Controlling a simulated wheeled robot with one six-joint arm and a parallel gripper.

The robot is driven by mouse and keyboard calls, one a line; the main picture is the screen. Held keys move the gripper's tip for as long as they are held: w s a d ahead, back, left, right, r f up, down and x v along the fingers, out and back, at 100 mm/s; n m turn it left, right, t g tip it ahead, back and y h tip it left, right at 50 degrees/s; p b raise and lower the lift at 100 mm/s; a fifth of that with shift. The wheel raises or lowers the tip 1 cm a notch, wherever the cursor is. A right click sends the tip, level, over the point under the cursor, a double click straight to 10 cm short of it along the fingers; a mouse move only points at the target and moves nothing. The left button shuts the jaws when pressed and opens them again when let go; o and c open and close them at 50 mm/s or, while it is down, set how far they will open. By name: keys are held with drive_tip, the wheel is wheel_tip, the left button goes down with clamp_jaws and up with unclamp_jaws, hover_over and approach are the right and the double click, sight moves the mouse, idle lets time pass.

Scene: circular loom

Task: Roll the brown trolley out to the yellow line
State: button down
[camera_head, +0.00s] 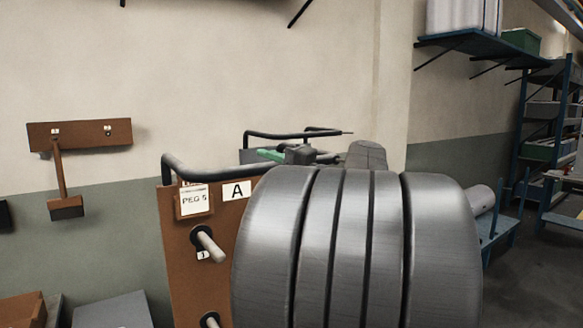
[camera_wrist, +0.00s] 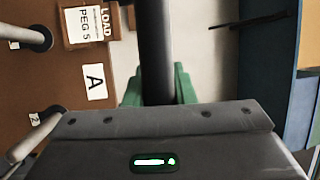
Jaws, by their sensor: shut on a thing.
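The brown trolley (camera_head: 190,280) stands in front of me, its upright brown panel bearing an "A" label, a "PEG 5" card and pale pegs. A black tube handle (camera_head: 215,173) runs along its top. My gripper (camera_head: 270,155) is at this handle, partly hidden behind my own grey arm. In the wrist view, the green fingers of my gripper (camera_wrist: 157,88) lie on both sides of the black handle (camera_wrist: 154,45) and are shut on it. The brown panel (camera_wrist: 60,80) is beside it at left. The trolley's lower part is out of view, and I see no yellow line.
A wall rack (camera_head: 80,134) with a hanging brush-like tool is at left. Boxes (camera_head: 112,310) stand low at lower left. Blue shelving (camera_head: 540,120) and a wall shelf (camera_head: 470,45) are at right. Grey floor (camera_head: 525,260) shows clear at lower right.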

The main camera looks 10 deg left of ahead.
drive_tip(key=w+a, duration=0.1)
drive_tip(key=w, duration=0.1)
drive_tip(key=w+a+f, duration=0.1)
drive_tip(key=a, duration=0.1)
drive_tip(key=shift+w+a, duration=0.15)
drive_tip(key=shift+w, duration=0.25)
drive_tip(key=c, duration=1.2)
unclamp_jaws()
drive_tip(key=shift+r, duration=0.3)
drive_tip(key=b+v, duration=0.2)
drive_tip(key=v, duration=1.2)
drive_tip(key=shift+a, duration=0.1)
